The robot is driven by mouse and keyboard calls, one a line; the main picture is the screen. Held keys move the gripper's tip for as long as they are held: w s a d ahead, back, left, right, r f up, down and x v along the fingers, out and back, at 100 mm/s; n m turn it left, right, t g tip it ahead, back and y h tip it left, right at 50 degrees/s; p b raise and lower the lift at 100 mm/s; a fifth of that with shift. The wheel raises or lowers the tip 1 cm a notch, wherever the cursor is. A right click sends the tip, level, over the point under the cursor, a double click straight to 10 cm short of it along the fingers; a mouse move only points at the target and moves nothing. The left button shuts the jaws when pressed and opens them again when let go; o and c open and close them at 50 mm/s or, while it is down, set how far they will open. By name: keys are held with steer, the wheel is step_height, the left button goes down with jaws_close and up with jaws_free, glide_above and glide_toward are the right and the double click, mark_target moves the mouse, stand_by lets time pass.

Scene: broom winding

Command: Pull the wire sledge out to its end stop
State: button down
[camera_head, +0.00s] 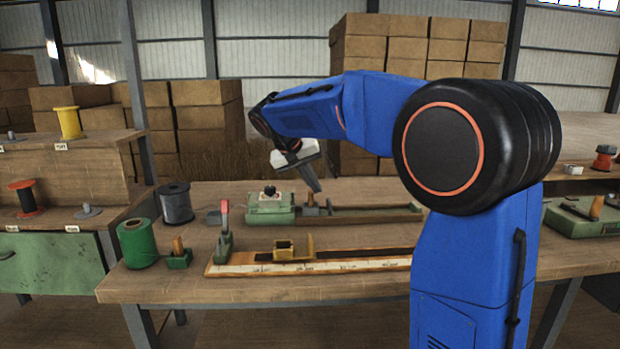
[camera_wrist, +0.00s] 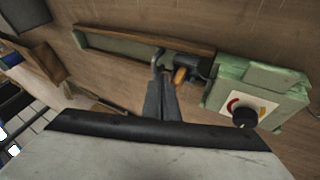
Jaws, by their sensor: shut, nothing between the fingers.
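The wire sledge (camera_head: 312,209) is a small dark block with a wooden handle and a grey hook-like part. It sits on a long green rail (camera_head: 375,216), close beside the green box with a dial (camera_head: 270,209). In the wrist view the sledge (camera_wrist: 186,72) is at the box (camera_wrist: 262,92) end, and the rail (camera_wrist: 120,43) runs off to the upper left. My gripper (camera_head: 316,188) is shut and empty, pointing down just above the sledge. In the wrist view its fingertips (camera_wrist: 160,84) appear beside the sledge; I cannot tell whether they touch it.
A wooden scale board (camera_head: 340,266) with a brass-coloured block (camera_head: 285,249) lies in front. A red-handled lever (camera_head: 224,228) stands at its left end. Green (camera_head: 137,243) and dark (camera_head: 175,203) wire spools stand at the left of the bench. The rail beyond the sledge looks clear.

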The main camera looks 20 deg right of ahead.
mark_target(320, 215)
steer(key=shift+x, duration=2.3)
steer(key=s+d, duration=0.2)
steer(key=d, duration=0.6)
steer(key=s+d, duration=0.3)
steer(key=d, duration=0.6)
steer(key=s+d, duration=0.3)
steer(key=d, duration=0.5)
steer(key=shift+s+d, duration=0.15)
